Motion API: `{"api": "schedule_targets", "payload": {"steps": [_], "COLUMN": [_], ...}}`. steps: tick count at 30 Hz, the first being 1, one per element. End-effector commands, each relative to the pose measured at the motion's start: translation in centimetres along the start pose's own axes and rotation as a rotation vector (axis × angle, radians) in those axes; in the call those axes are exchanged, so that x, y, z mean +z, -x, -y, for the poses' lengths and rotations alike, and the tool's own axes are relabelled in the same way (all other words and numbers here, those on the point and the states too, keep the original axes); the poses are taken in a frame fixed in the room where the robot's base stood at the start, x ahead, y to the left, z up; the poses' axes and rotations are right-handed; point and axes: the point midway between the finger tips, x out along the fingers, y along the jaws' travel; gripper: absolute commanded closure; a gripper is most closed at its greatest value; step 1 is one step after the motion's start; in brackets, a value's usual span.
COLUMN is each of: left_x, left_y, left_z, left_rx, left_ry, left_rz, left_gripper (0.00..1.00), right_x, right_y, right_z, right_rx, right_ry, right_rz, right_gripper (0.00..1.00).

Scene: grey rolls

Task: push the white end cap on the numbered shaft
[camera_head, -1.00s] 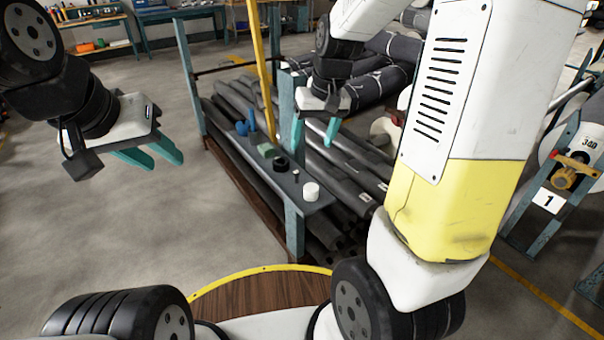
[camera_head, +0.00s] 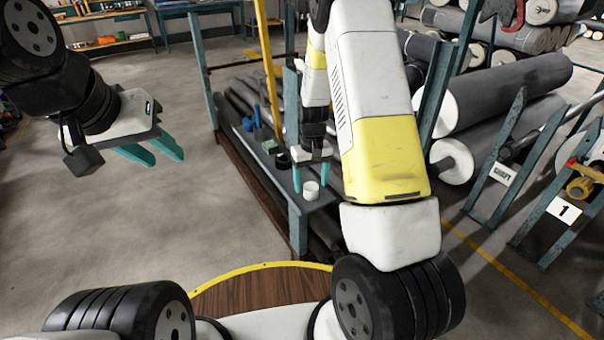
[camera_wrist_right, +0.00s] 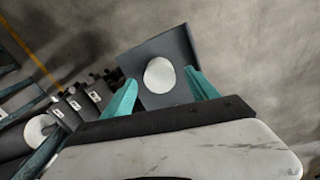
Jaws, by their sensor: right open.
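The white end cap (camera_head: 311,191) stands on the front end of a narrow grey shelf. My right gripper (camera_head: 311,180) is open directly above it, with its teal fingers to the left and right of the cap. In the right wrist view the cap (camera_wrist_right: 159,75) is a white disc between the open fingers (camera_wrist_right: 161,84), with a gap on both sides. At the right, a plate numbered 1 (camera_head: 564,210) hangs on a teal stand; part of a dark shaft (camera_head: 513,148) shows near the stands. My left gripper (camera_head: 166,160) is open and empty over the floor at the left.
Small blue parts (camera_head: 250,120) and a dark ring (camera_head: 283,161) lie farther back on the shelf. A yellow post (camera_head: 269,65) rises behind. Large grey rolls (camera_head: 510,90) are stacked at the right. The floor at the left is clear.

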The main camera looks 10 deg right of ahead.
Motion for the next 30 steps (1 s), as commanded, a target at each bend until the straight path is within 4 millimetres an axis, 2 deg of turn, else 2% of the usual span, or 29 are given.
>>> {"api": "schedule_targets", "payload": {"steps": [1, 5, 13, 23, 30], "left_x": [0.0, 0.0, 0.0, 0.0, 0.0], "left_y": [0.0, 0.0, 0.0, 0.0, 0.0], "left_z": [0.0, 0.0, 0.0, 0.0, 0.0], "left_rx": [0.0, 0.0, 0.0, 0.0, 0.0], "left_ry": [0.0, 0.0, 0.0, 0.0, 0.0], "left_rz": [0.0, 0.0, 0.0, 0.0, 0.0], "left_gripper": [0.64, 0.64, 0.64, 0.64, 0.64], "right_x": [0.1, 0.1, 0.0, 0.0, 0.0], "right_y": [-0.9, -2.2, -2.5, -2.4, -2.4], "right_z": [-0.1, 0.0, 0.0, 0.0, 0.0], "right_rx": [0.0, -0.001, -0.001, 0.0, 0.0], "right_ry": [-0.001, -0.001, -0.001, -0.001, -0.001], "right_rz": [0.004, 0.002, -0.001, 0.0, -0.001], "right_gripper": [0.32, 0.32, 0.32, 0.96, 0.96]}}
